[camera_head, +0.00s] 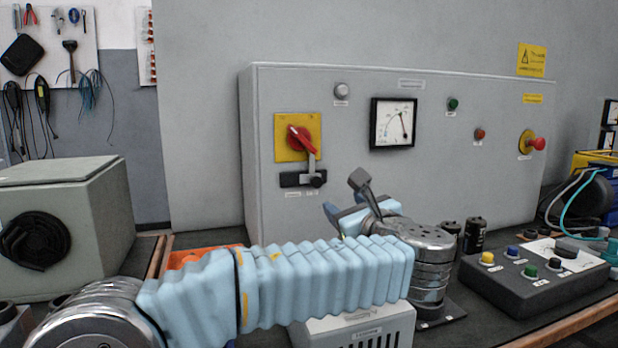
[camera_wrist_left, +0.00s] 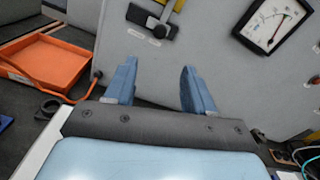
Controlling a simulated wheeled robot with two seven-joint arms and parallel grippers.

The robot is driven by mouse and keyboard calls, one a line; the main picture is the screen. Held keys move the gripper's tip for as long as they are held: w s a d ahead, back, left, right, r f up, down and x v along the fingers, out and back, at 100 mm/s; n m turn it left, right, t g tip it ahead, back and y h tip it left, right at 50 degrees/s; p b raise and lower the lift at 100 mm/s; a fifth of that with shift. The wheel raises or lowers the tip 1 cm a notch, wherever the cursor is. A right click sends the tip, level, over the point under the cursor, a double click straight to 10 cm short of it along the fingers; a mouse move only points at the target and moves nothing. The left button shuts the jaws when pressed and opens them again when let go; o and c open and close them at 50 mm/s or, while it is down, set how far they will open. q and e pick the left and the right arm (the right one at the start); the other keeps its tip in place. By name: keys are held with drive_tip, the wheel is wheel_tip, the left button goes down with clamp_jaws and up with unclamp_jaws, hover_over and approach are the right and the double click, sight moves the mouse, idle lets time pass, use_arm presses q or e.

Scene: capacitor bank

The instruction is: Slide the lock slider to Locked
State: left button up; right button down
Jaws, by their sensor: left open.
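The small labels under the track are too small to read. My left gripper (camera_head: 343,198) is open and empty, below and right of the knob. In the left wrist view its two blue fingers (camera_wrist_left: 159,70) stand apart, pointing toward the slider without visible contact. My right gripper is out of view.
The grey cabinet (camera_head: 430,180) carries a meter (camera_head: 393,123) and a red emergency button (camera_head: 536,143). A black control box (camera_head: 540,285) stands at the right of the bench. A grey-green box (camera_head: 110,200) is at the left. An orange tray (camera_wrist_left: 45,75) lies beside the cabinet.

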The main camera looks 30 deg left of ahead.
sight(317, 182)
use_arm(q)
drive_tip(key=x, duration=0.5)
drive_tip(key=p+x, duration=0.1)
drive_tip(key=x, duration=0.3)
drive_tip(key=r+x, duration=0.1)
drive_tip(key=x, duration=0.4)
drive_tip(key=shift+a+f, duration=0.1)
drive_tip(key=shift+a, duration=0.25)
clamp_jaws()
